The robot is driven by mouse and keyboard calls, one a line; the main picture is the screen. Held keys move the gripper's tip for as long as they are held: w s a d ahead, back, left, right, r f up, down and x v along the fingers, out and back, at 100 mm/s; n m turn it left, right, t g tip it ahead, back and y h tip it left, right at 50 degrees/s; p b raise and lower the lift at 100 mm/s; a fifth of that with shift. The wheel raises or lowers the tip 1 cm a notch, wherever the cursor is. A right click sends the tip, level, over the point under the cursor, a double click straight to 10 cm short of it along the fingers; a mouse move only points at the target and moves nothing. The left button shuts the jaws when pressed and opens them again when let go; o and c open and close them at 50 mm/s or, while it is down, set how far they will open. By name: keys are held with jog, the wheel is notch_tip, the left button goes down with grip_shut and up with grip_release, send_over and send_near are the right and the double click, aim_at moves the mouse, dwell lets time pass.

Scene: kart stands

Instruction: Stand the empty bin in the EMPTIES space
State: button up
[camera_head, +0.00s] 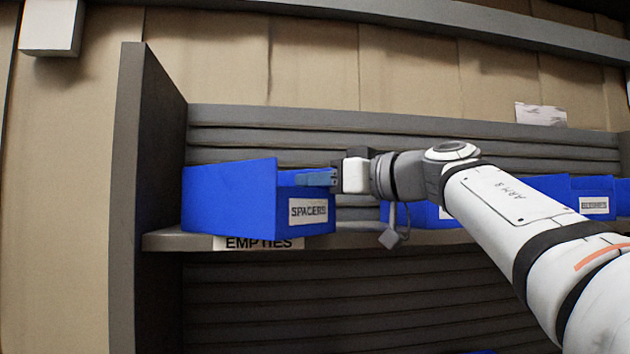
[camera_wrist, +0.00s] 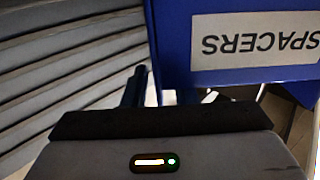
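A blue bin labelled SPACERS (camera_head: 230,200) stands at the left end of the shelf, directly above the EMPTIES label (camera_head: 258,243), whose top it partly covers. Its front edge reaches the shelf's front edge. My gripper (camera_head: 318,178) is at the top of the bin's right side wall. In the wrist view the bin's front (camera_wrist: 210,70) fills the upper right, its label upside down. One finger of my gripper (camera_wrist: 150,92) lies close along the outside of the side wall. The other finger is mostly hidden by the bin.
The grey upright panel (camera_head: 140,200) is close to the bin's left. More blue bins stand to the right on the same shelf (camera_head: 350,241), one (camera_head: 430,215) partly behind my arm, another (camera_head: 594,198) further right. A ribbed grey panel backs the shelf.

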jog(key=shift+d+r, duration=0.1)
jog(key=shift+d, duration=0.1)
jog(key=b+v, duration=0.2)
jog(key=v, duration=0.9)
jog(key=shift+s+d+b, duration=0.3)
jog(key=shift+b, duration=0.05)
